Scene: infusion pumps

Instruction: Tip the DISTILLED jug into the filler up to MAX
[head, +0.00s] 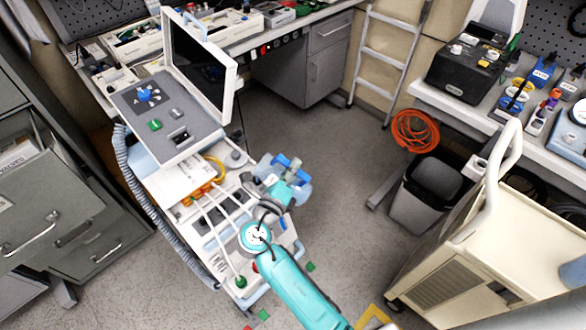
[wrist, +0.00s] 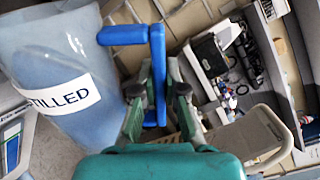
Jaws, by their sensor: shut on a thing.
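The DISTILLED jug (head: 300,190) is translucent light blue with a blue handle (wrist: 157,62). In the wrist view the jug (wrist: 95,122) fills the left side, its white label showing the letters "TILLED". My gripper (wrist: 158,92) is shut on the handle's upright part, with one finger on each side of it. In the head view my gripper (head: 281,192) holds the jug by the right side of the white wheeled machine (head: 222,207). The jug's tilt is hard to judge. I cannot make out the filler or a MAX mark for certain.
The machine carries a raised screen (head: 200,62) and a grey control panel (head: 158,118). A cream cart (head: 470,245) stands at the right, near a grey bin (head: 412,215). Benches with equipment line the back and right. The floor between (head: 335,150) is clear.

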